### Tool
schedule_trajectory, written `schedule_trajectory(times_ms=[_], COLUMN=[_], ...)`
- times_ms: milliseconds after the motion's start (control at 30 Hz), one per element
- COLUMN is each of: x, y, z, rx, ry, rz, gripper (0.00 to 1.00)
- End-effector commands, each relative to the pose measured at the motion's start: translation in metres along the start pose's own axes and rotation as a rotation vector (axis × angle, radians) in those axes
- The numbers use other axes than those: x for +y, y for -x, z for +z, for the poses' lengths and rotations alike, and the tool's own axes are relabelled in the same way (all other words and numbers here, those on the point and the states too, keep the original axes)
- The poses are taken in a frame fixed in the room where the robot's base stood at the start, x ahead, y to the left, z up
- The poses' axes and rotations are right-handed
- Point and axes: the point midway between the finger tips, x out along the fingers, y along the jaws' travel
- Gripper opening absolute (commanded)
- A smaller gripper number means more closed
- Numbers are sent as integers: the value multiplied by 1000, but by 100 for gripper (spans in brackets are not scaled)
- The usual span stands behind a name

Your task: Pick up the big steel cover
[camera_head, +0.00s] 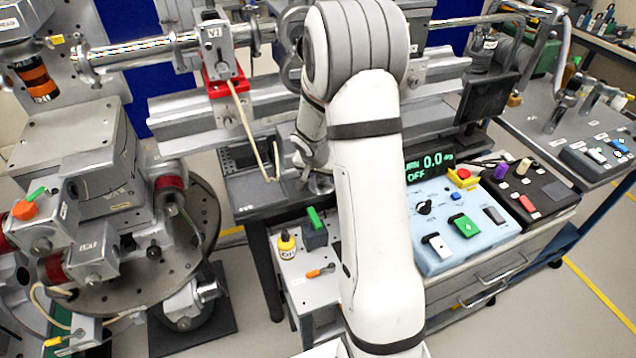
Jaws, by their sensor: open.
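My white and grey arm rises through the middle of the head view and bends over at the top. Its wrist hangs behind the forearm, and my gripper is hidden there, so I cannot see its fingers. A small part of a rounded shiny metal piece (319,183) shows at the left edge of the forearm, over the dark bench. I cannot tell whether it is the big steel cover. No other thing is clearly that cover.
A light blue control box (437,258) and a black box (535,195) stand on the right bench. A yellow-capped bottle (287,246) and an orange-handled tool (320,271) are on a low shelf. A round stage (205,225) stands left. A beam pipe (135,52) crosses behind.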

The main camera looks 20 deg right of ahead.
Motion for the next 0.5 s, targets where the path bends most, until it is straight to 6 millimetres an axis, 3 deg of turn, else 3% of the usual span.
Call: schedule_trajectory(times_ms=[167, 500], x=[0, 0], y=[0, 1], z=[0, 0], rx=[0, 0], ry=[0, 1], rz=[0, 0], gripper=[53, 25])
